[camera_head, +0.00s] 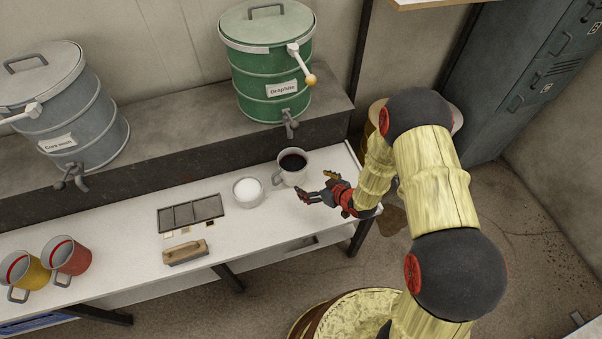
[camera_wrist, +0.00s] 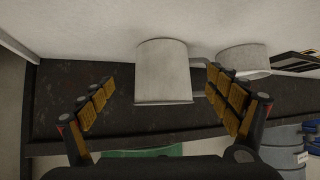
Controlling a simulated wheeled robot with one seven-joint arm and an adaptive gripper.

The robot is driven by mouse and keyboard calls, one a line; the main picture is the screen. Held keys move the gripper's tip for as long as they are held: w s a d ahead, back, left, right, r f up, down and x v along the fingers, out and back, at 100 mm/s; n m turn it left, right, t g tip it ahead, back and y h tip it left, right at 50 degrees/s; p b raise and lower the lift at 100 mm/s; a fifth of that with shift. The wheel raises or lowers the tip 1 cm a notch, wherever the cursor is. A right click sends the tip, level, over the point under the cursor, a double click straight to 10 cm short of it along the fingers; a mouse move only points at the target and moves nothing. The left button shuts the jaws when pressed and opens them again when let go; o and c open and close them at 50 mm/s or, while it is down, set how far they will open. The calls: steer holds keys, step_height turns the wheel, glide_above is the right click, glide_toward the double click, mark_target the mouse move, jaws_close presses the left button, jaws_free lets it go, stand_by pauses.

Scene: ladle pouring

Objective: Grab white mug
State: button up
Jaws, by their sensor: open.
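The white mug (camera_head: 292,168) stands upright on the white table near its right end, with dark liquid inside. My gripper (camera_head: 317,196) is open just to the right and front of it in the head view. In the wrist view the mug (camera_wrist: 164,72) shows between the two spread fingers of my gripper (camera_wrist: 166,104), farther out than the fingertips. The mug's handle lies close to the right finger, partly hidden by it; I cannot tell whether they touch. Nothing is held.
A white bowl (camera_head: 248,190) with white contents stands left of the mug; it also shows in the wrist view (camera_wrist: 243,60). A dark tray (camera_head: 190,213), a wood-handled brush (camera_head: 185,252), yellow (camera_head: 30,276) and red (camera_head: 68,258) mugs lie farther left. A green barrel (camera_head: 267,65) stands behind.

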mark_target(305, 168)
steer(key=shift+o, duration=0.9)
step_height(305, 168, up, 5)
steer(key=w+a+t+y, duration=0.1)
steer(key=w+a, duration=0.1)
steer(key=shift+a+n+t+y, duration=0.25)
steer(key=shift+n+t+y, duration=0.05)
steer(key=shift+t+y, duration=0.1)
steer(key=b+x, duration=0.3)
steer(key=x, duration=0.4)
steer(key=shift+w, duration=0.5)
steer(key=shift+f, duration=0.1)
steer(key=c, duration=0.3)
steer(key=c, duration=1.8)
steer(key=shift+c, duration=0.2)
